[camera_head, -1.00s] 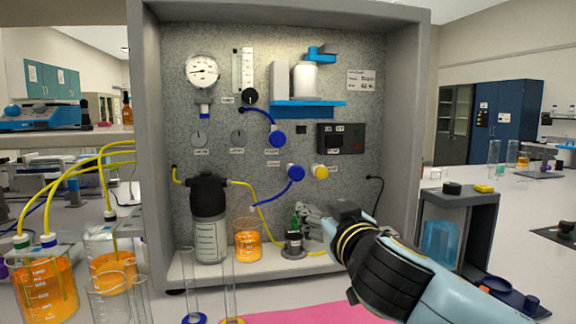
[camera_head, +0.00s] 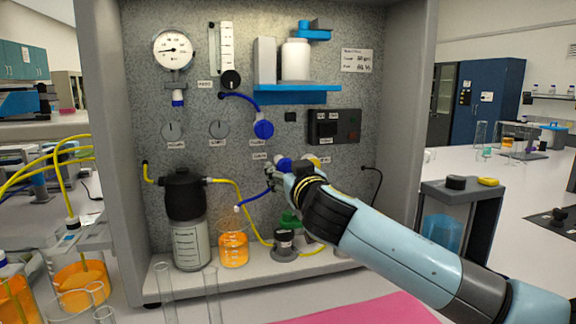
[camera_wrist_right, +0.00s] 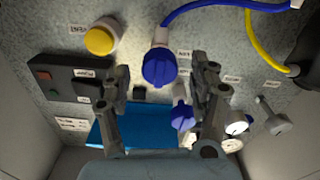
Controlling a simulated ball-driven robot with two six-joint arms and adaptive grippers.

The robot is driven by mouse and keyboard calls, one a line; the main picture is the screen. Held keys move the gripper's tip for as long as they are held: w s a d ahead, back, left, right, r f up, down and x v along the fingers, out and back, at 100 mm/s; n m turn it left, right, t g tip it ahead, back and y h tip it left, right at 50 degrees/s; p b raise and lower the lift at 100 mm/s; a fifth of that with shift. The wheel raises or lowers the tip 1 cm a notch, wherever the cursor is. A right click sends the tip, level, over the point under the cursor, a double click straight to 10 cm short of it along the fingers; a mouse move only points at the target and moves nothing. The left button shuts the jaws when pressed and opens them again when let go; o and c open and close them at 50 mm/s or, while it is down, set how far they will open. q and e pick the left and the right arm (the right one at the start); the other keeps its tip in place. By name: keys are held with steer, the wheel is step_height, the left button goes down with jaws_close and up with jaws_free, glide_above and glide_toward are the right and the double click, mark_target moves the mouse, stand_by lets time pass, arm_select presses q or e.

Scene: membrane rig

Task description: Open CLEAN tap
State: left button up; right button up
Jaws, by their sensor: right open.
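The panel carries two blue taps and a yellow one; their labels are too small to read, so I cannot tell which is CLEAN. The lower blue tap (camera_head: 284,163) has a blue tube. In the right wrist view this blue tap (camera_wrist_right: 159,68) lies between and beyond my fingers. The yellow tap (camera_head: 316,162) is partly hidden behind my arm; it also shows in the wrist view (camera_wrist_right: 101,39). The upper blue tap (camera_head: 263,129) is clear of the gripper. My right gripper (camera_head: 271,174) is open and empty, close in front of the lower blue tap. My left gripper is not in view.
A blue shelf (camera_head: 297,88) with a white bottle (camera_head: 296,61) sits above the taps. A black control box (camera_head: 334,127) is to their right. A dark-capped bottle (camera_head: 187,215), an orange flask (camera_head: 233,243) and a small pump (camera_head: 284,243) stand below.

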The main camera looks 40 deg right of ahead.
steer(key=shift+w+d, duration=0.25)
steer(key=shift+w, duration=0.15)
steer(key=shift+c, duration=0.2)
steer(key=shift+c, duration=1.2)
steer(key=c, duration=0.9)
steer(key=shift+o, duration=0.2)
